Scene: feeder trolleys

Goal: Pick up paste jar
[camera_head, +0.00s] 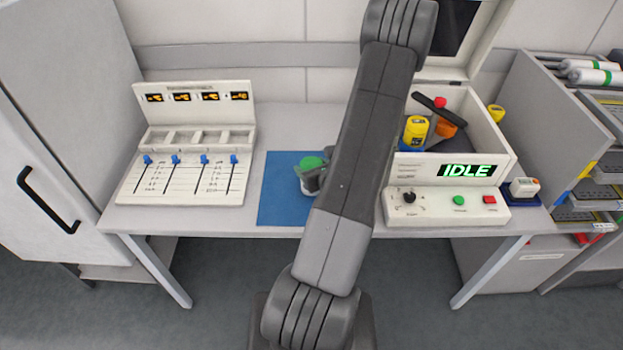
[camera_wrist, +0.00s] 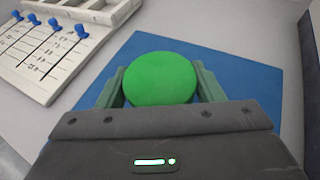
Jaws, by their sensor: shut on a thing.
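The paste jar (camera_head: 312,163) has a round green lid and a pale body, and it is at the blue mat (camera_head: 280,205) on the table. In the wrist view its green lid (camera_wrist: 160,78) sits between the two fingers of my gripper (camera_wrist: 161,88). My gripper also shows in the head view (camera_head: 311,178), shut on the jar from the side. My arm hides part of the jar and the right part of the mat. I cannot tell whether the jar's base touches the mat.
A slider panel (camera_head: 185,185) with blue knobs stands left of the mat. A white machine marked IDLE (camera_head: 450,205) stands to the right, with a yellow container (camera_head: 415,131) inside. A small white-topped item (camera_head: 524,188) sits at the table's right end. Shelving (camera_head: 560,120) stands beyond.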

